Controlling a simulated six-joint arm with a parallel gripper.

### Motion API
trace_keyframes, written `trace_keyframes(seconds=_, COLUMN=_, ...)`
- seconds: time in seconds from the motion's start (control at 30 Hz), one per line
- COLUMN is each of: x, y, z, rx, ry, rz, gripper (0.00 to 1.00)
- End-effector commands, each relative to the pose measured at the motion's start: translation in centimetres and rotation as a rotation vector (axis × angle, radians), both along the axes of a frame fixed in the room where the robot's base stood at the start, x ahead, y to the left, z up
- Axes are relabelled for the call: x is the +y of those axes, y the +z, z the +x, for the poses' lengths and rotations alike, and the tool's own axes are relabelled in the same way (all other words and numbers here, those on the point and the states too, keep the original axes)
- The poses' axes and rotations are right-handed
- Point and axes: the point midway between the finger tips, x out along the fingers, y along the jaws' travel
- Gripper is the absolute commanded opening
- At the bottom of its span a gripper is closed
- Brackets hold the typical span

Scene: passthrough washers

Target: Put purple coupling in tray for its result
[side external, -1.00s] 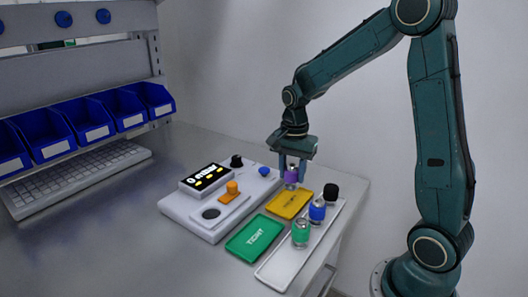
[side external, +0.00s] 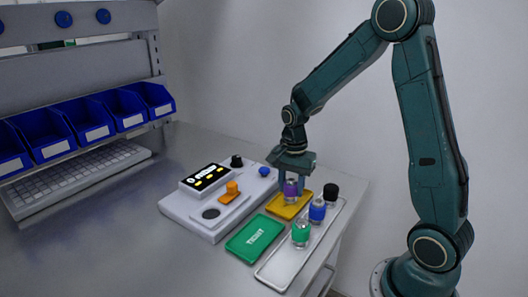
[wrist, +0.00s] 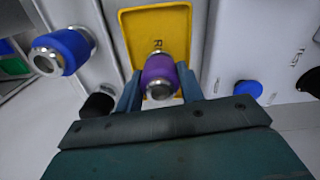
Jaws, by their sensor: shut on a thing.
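The purple coupling (side external: 291,190) is upright between the fingers of my gripper (side external: 291,192), which is shut on it. It is at the yellow tray (side external: 280,211), over its back part; I cannot tell whether its base touches the tray. The wrist view shows the purple coupling (wrist: 159,76) between both fingertips, with the yellow tray (wrist: 130,22) beneath and beyond it. The green tray (side external: 247,245) lies in front of the yellow one and is empty.
A white tray (side external: 275,272) at the right holds a green coupling (side external: 301,232), a blue coupling (side external: 317,208) and a black one (side external: 331,191). A white tester (side external: 180,207) with a screen and an orange part (side external: 232,188) stands left of the coloured trays.

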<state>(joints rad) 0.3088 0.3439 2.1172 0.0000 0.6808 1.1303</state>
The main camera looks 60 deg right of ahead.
Motion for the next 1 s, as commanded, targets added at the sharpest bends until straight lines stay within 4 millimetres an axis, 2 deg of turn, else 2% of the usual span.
trace_keyframes(seconds=0.13, x=0.0, y=-0.2, z=0.0, rx=0.0, ry=0.0, rz=0.0, gripper=0.11)
trace_keyframes(seconds=0.17, x=0.0, y=-0.3, z=0.0, rx=0.001, ry=0.0, rz=0.0, gripper=0.4)
trace_keyframes(seconds=0.27, x=0.0, y=-0.3, z=0.0, rx=0.0, ry=0.0, rz=0.0, gripper=0.59)
trace_keyframes(seconds=0.7, x=0.0, y=0.1, z=0.0, rx=-0.002, ry=0.0, rz=-0.001, gripper=0.59)
trace_keyframes(seconds=0.87, x=0.0, y=1.3, z=0.1, rx=-0.004, ry=0.0, rz=-0.001, gripper=0.59)
trace_keyframes(seconds=1.0, x=0.0, y=3.1, z=0.1, rx=-0.004, ry=0.0, rz=-0.001, gripper=0.59)
